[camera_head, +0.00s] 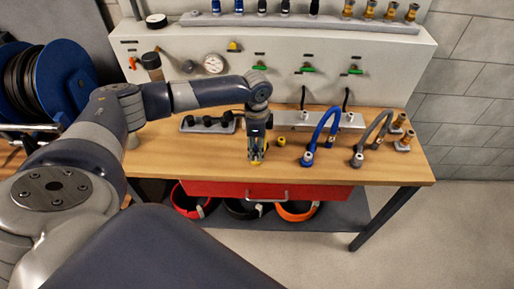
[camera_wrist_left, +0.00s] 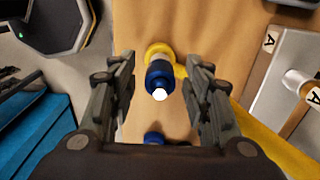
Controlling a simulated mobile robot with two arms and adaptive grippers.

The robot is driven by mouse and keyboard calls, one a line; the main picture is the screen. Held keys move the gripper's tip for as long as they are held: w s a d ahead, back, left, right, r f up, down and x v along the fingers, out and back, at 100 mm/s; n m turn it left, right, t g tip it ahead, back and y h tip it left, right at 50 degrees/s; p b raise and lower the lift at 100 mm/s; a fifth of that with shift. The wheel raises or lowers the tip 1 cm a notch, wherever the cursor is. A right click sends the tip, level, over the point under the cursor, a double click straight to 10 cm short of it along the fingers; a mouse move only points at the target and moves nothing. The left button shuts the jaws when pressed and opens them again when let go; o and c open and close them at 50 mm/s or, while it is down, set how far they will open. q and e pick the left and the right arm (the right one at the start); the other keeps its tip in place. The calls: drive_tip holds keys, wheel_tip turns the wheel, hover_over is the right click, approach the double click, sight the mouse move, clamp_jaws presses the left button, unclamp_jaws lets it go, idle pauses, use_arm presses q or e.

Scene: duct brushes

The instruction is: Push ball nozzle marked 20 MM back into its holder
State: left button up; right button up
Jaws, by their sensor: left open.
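In the left wrist view a nozzle with a dark blue body, a yellow base ring and a white rounded tip (camera_wrist_left: 160,79) stands on the wooden surface. I cannot read a 20 MM mark on it. My left gripper (camera_wrist_left: 158,100) is open, with one finger on each side of the nozzle and visible gaps between. In the head view my left gripper (camera_head: 256,156) points down over the bench front, hiding most of what is beneath it. A second dark blue part (camera_wrist_left: 153,137) shows lower between the fingers. The holder cannot be made out clearly. My right gripper is not in view.
The wooden bench (camera_head: 360,174) carries a blue hose (camera_head: 320,133), a grey hose (camera_head: 372,136), brass fittings (camera_head: 404,140) and a dark-knobbed rack (camera_head: 207,123). A small yellow part (camera_head: 281,141) sits right of the gripper. A red drawer (camera_head: 225,189) is below.

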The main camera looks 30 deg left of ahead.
sight(256, 144)
use_arm(q)
drive_tip(key=shift+p, duration=0.5)
clamp_jaws()
drive_tip(key=shift+r, duration=0.15)
drive_tip(key=shift+w+r+p, duration=0.15)
drive_tip(key=shift+r+p, duration=0.2)
drive_tip(key=shift+p, duration=0.15)
drive_tip(key=shift+r+p, duration=0.65)
drive_tip(key=shift+r, duration=0.05)
drive_tip(key=shift+r+p, duration=1.85)
drive_tip(key=shift+p, duration=0.1)
